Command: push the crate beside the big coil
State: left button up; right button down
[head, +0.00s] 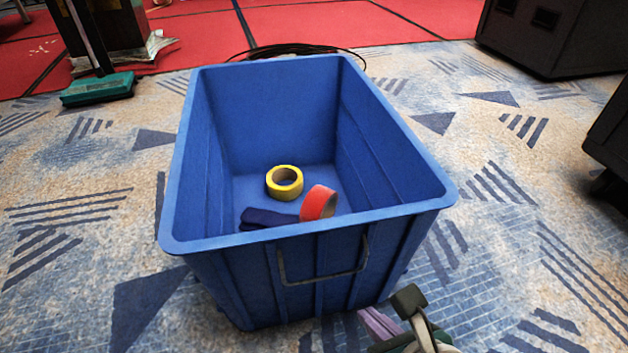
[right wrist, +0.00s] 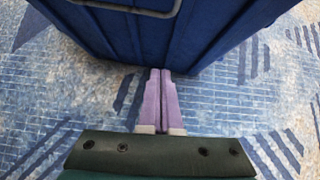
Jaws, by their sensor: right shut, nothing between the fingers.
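The blue crate (head: 320,245) stands upright on the patterned carpet in the middle of the head view, with a wire handle on its near wall. A yellow tape roll (head: 284,182), a red tape roll (head: 318,203) and a dark blue item (head: 267,218) lie inside it. The big coil (head: 290,49), of black cable, lies behind the crate, mostly hidden by its far rim. My right gripper (head: 372,321) is shut and empty, low at the crate's near wall; its purple fingers point at the crate in the right wrist view (right wrist: 161,74). I cannot tell whether they touch it. My left gripper is not in view.
Black cases stand at the upper right (head: 550,35) and the right edge (head: 610,135). Red flooring (head: 200,30) lies behind. The carpet on both sides of the crate is clear.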

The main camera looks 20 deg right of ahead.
aim_at(342, 282)
jog(key=w, duration=0.1)
jog(key=w+f+b, duration=0.1)
jog(key=w, duration=0.1)
jog(key=w+f+b, duration=0.1)
jog(key=w, duration=0.1)
jog(key=shift+a+f, duration=0.25)
jog(key=shift+a, duration=0.1)
jog(key=shift+w+r+b, duration=0.1)
jog(key=shift+w+b, duration=0.3)
jog(key=shift+w, duration=0.2)
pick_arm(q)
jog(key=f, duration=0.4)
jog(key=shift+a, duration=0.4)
pick_arm(e)
jog(key=shift+a, duration=0.1)
jog(key=shift+s, duration=0.1)
